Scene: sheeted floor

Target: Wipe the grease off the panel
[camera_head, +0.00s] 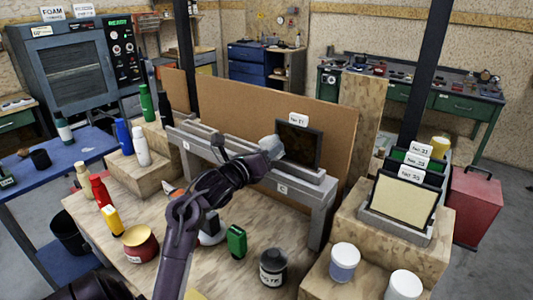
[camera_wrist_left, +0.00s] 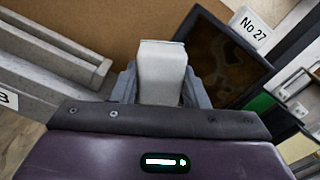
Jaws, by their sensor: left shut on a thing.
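The panel (camera_head: 302,146) is a dark framed plate standing upright in the grey rack (camera_head: 225,155), in front of a brown board. In the left wrist view the panel (camera_wrist_left: 222,60) has brown smears on its dark face and a tag reading No 27. My left gripper (camera_head: 266,150) is shut on a pale grey-white block (camera_wrist_left: 162,72), which sticks out between the fingers. The block is at the left edge of the panel; I cannot tell whether they touch. My right gripper is not in view.
At right, a holder (camera_head: 395,226) carries several tagged panels, with two white-lidded tubs (camera_head: 344,262) in front.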

